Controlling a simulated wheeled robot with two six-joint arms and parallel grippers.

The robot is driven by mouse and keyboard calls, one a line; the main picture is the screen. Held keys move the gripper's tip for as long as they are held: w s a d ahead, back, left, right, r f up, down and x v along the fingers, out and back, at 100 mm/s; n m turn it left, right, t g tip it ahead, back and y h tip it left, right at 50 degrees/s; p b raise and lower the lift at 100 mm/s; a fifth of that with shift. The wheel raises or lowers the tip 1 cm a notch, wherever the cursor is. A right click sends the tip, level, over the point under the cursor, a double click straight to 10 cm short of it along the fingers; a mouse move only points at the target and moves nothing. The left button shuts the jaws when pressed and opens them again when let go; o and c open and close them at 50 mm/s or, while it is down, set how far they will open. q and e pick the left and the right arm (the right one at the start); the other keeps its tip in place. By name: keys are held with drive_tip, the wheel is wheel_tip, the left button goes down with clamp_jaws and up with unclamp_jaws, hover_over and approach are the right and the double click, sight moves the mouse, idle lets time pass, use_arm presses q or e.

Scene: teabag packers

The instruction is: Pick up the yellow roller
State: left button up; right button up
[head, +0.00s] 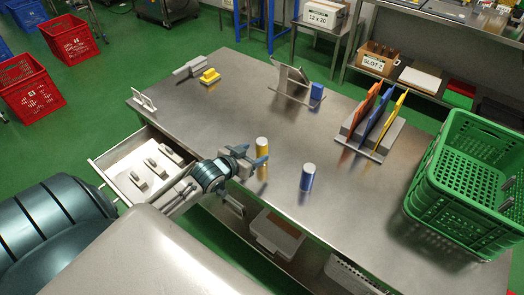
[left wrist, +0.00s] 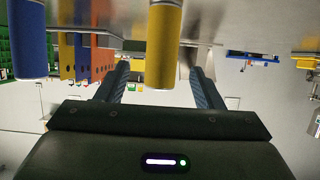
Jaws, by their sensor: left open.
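The yellow roller (head: 262,144) stands upright on the steel table near its front edge. My left gripper (head: 259,170) is open at the roller. In the left wrist view, which looks upside down, the yellow roller (left wrist: 163,45) shows between the two fingers (left wrist: 161,75), with a gap on each side. I cannot tell how far it lies between the tips. The roller's lower part is partly hidden by the gripper in the head view. The right gripper is not in view.
A blue roller (head: 307,178) stands to the right of the yellow one. A rack of coloured folders (head: 372,125) and a green crate (head: 470,178) stand farther right. A yellow block (head: 210,76) and a grey stand (head: 291,80) are farther back. An open drawer (head: 132,162) juts out at left.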

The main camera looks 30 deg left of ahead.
sight(258, 150)
use_arm(q)
drive_tip(key=p+x, duration=0.1)
drive_tip(key=x, duration=0.4)
drive_tip(key=shift+w, duration=0.35)
drive_tip(key=shift+s+a, duration=0.1)
drive_tip(key=c, duration=1.2)
